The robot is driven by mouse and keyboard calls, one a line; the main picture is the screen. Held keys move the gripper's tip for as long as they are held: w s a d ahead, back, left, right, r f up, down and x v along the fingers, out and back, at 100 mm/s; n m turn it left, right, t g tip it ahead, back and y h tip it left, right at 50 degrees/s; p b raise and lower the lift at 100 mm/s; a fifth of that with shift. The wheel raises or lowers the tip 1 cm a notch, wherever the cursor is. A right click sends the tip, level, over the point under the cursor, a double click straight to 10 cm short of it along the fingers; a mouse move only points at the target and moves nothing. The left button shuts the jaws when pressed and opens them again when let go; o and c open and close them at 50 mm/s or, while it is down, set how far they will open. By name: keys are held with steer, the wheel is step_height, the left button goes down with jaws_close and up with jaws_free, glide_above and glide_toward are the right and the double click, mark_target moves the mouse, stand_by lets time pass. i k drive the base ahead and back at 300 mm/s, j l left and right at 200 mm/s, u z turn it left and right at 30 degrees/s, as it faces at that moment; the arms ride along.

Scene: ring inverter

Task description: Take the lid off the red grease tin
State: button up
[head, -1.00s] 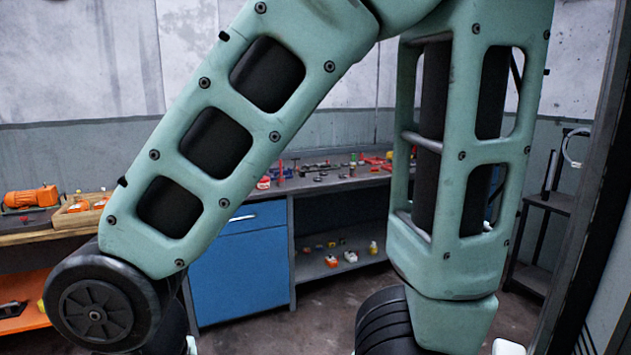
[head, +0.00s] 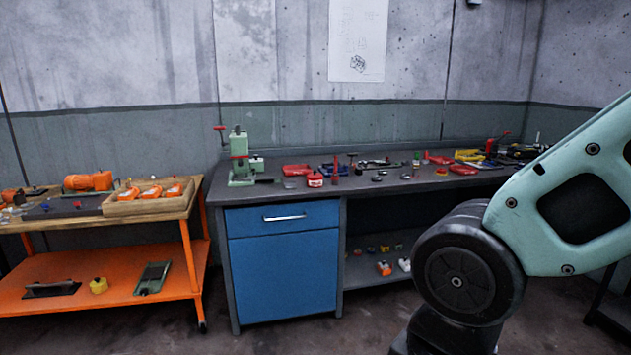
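A small red container with a pale band (head: 314,180) stands near the front edge of the grey workbench (head: 262,196), right of the green press. It may be the red grease tin, but it is too small to tell, and I cannot make out its lid. My gripper is out of view; only links of my arm show at the right, and they hide part of the bench's lower right side.
A green press (head: 240,165), a red tray (head: 297,170) and several tools lie on the bench. A blue cabinet (head: 282,265) is below. An orange cart (head: 180,277) with a wooden crate (head: 118,207) stands left. The floor in front is clear.

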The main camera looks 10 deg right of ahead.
mark_target(314, 175)
steer(key=i, duration=0.65)
steer(key=i+l, duration=0.15)
steer(key=i, duration=0.55)
steer(key=i+u, duration=0.1)
steer(key=i, duration=0.55)
steer(key=i+l, duration=0.15)
steer(key=i, duration=0.55)
steer(key=i+l, duration=0.15)
steer(key=i, duration=0.5)
steer(key=j+u, duration=0.05)
